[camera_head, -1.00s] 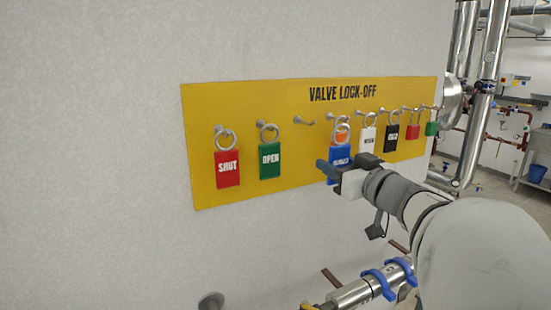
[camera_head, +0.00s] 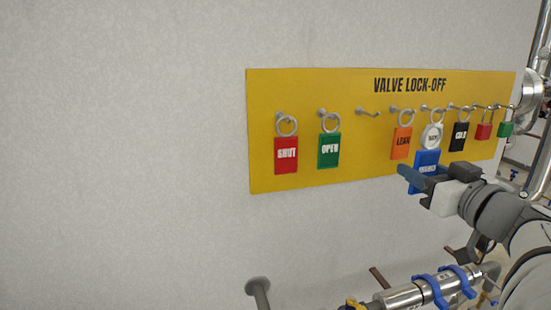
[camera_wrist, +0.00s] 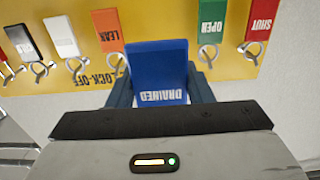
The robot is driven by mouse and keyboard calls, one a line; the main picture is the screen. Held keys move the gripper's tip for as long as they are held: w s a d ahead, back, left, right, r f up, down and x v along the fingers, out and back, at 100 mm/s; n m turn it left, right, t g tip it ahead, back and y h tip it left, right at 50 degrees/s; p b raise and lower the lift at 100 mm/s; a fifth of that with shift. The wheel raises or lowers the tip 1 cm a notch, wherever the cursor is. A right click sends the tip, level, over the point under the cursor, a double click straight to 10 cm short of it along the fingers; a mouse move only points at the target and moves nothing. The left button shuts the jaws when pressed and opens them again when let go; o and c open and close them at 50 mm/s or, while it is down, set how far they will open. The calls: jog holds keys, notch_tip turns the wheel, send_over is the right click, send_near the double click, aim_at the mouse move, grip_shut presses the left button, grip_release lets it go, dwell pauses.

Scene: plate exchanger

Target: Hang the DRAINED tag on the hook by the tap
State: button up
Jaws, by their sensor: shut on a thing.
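The blue DRAINED tag (camera_head: 427,162) is held in my gripper (camera_head: 415,180), in front of the yellow board. In the wrist view the tag (camera_wrist: 157,75) stands between the two fingers of my gripper (camera_wrist: 160,92), which is shut on it. Its lettering reads upside down there. In the head view the tag's ring overlaps the white tag hanging behind it. The tap and a hook beside it cannot be made out for sure in these frames.
The yellow VALVE LOCK-OFF board (camera_head: 390,88) holds a red SHUT tag (camera_head: 286,156), a green OPEN tag (camera_head: 329,150), an orange LEAK tag (camera_head: 402,142) and others. One hook (camera_head: 368,112) is bare. A pipe with blue clamps (camera_head: 405,297) runs below. The wall at left is clear.

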jog(key=shift+w+a+p, duration=0.15)
jog(key=shift+w+a, duration=0.4)
jog(key=shift+w, duration=2.35)
jog(key=shift+w+a+p, duration=0.2)
jog(key=shift+w+a, duration=0.4)
jog(key=shift+w, duration=2.35)
jog(key=shift+w+a+p, duration=0.15)
jog(key=shift+w+a, duration=0.4)
jog(key=shift+w, duration=2.35)
jog(key=shift+r, duration=0.1)
jog(key=s+d+p, duration=0.1)
jog(key=s+p, duration=0.1)
jog(key=s, duration=0.6)
jog(key=shift+d+r+p, duration=0.2)
jog(key=shift+d+p, duration=0.1)
jog(key=shift+p, duration=0.05)
